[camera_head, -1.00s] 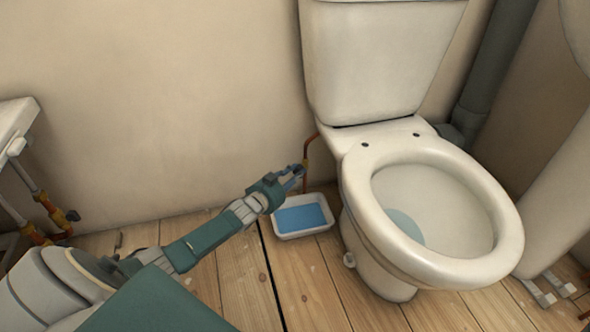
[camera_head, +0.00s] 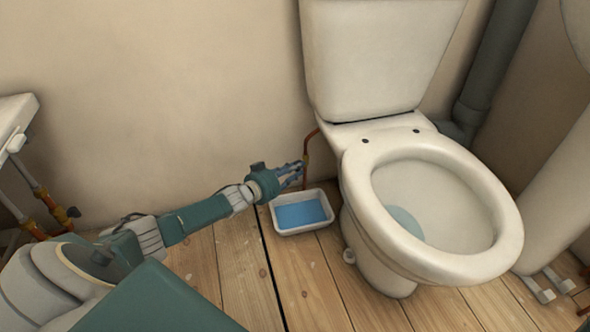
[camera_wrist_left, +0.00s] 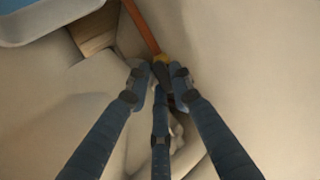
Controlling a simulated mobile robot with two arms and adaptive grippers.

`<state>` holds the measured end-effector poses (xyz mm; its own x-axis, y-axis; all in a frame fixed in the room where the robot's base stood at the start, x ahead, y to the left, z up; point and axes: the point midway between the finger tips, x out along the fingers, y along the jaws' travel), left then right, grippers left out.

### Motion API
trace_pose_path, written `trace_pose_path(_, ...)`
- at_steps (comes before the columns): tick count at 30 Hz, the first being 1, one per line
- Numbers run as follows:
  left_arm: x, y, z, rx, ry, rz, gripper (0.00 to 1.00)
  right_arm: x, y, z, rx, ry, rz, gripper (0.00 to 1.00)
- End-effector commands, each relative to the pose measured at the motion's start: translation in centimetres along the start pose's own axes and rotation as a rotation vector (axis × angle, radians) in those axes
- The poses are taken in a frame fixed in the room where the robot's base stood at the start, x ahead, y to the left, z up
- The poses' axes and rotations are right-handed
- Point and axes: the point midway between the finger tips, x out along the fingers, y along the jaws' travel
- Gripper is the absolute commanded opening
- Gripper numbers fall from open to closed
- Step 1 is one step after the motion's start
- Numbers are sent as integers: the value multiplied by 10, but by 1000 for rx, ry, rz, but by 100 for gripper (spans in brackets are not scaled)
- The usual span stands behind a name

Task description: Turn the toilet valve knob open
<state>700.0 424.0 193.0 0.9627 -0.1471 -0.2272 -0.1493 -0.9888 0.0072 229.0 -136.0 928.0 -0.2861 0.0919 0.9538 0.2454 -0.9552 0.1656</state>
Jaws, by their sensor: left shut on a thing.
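My left gripper (camera_head: 297,169) reaches in from the left to the thin copper pipe (camera_head: 309,145) beside the toilet (camera_head: 375,165). In the left wrist view, the fingers of my left gripper (camera_wrist_left: 162,82) are closed around a small dark knob (camera_wrist_left: 167,76) next to a yellowish brass fitting (camera_wrist_left: 161,59) on the copper pipe (camera_wrist_left: 142,27). The fingers cover most of the knob, so how far it is turned cannot be seen. My right gripper is not in view.
A white tray (camera_head: 275,229) with blue water in it stands on the plank floor just below the gripper. The toilet bowl is close on the right. The wall (camera_head: 170,90) is behind. Pipes with orange fittings (camera_head: 60,215) stand at the far left.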

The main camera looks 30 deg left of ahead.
Motion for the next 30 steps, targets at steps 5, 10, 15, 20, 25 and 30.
trace_pose_path(5, 2, -1, -7, -13, 11, -1, 0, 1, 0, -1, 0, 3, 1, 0)
trace_pose_path(10, 3, -1, -7, -13, 11, -2, 0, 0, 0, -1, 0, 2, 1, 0)
trace_pose_path(15, 3, -1, -7, -13, 11, -1, 39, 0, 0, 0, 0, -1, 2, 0)
trace_pose_path(20, 2, 0, -5, -11, 8, 0, 41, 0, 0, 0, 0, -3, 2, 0)
trace_pose_path(25, 0, 0, -3, -9, 5, 0, 41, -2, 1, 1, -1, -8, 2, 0)
trace_pose_path(30, -12, -1, -1, -9, 3, 1, 41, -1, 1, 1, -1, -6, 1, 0)
